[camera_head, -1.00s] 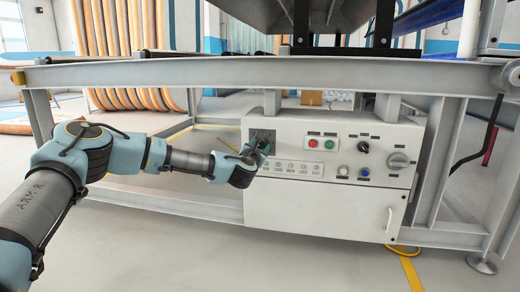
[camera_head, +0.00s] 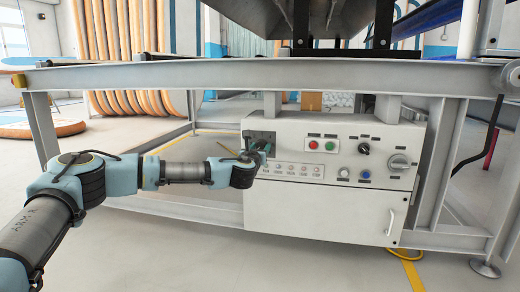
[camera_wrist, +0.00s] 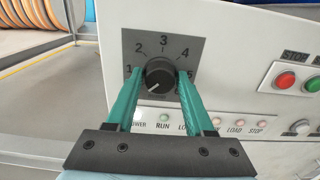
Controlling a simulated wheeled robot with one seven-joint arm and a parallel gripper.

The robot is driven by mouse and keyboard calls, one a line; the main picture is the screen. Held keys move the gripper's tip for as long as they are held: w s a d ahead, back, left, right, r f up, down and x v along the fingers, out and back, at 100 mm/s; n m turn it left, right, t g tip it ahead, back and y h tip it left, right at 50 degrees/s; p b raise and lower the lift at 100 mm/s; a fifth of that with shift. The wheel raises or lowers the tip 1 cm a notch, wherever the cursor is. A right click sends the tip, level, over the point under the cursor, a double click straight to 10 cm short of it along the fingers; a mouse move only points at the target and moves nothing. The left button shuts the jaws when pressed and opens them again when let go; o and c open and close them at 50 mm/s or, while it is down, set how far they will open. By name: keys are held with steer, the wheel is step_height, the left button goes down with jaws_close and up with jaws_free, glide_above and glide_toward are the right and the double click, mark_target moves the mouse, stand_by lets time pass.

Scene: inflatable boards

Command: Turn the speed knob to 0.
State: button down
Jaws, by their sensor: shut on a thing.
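No 0 mark can be read; that part of the plate is behind the left finger. My gripper (camera_wrist: 160,75) has its two green fingers on either side of the knob, shut on it. In the head view my gripper (camera_head: 260,151) is at the plate on the left of the control box, and the knob is hard to make out.
The white control box (camera_head: 330,215) also carries green and red buttons (camera_head: 322,146), a black knob (camera_head: 364,149), a large grey switch (camera_head: 398,161) and a row of small lamps (camera_head: 290,169). A grey frame beam (camera_head: 270,73) runs above the arm.

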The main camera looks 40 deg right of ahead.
steer(key=shift+c, duration=1.4)
jaws_free()
steer(key=shift+a, duration=0.1)
steer(key=p+v, duration=0.4)
steer(key=v, duration=0.6)
steer(key=shift+s+a, duration=0.2)
steer(key=shift+a, duration=0.05)
steer(key=shift+f, duration=0.1)
